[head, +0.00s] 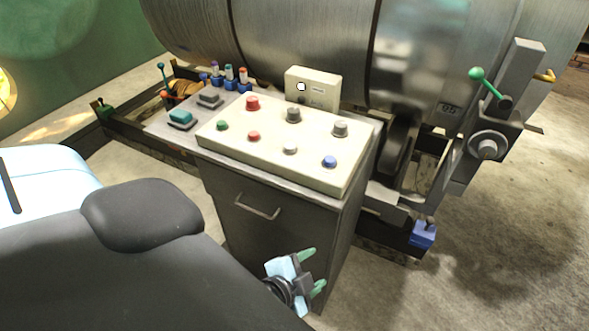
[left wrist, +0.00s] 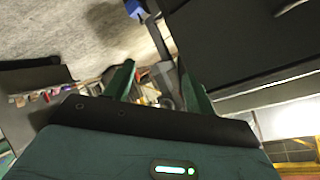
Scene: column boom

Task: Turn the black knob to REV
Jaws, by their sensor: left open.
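The cream control panel (head: 220,140) slopes on top of a grey cabinet. Two dark grey knobs stand on its right half, one at the upper middle (head: 293,115) and one near the right edge (head: 340,129). I cannot tell which is the black knob, and no REV marking is readable. My left gripper (head: 314,270) is open and empty, low in front of the cabinet's right side and well below the panel. In the left wrist view its two green fingers (left wrist: 156,70) stand apart with nothing held between them. My right gripper is not in view.
The panel also has red (head: 252,103), green (head: 222,125), white (head: 290,149) and blue (head: 329,161) buttons. A small box (head: 318,88) stands behind it. The cabinet (head: 270,240) has a handle (head: 257,207). A large metal drum (head: 300,40) is behind; a green-knobbed lever (head: 477,74) is right.

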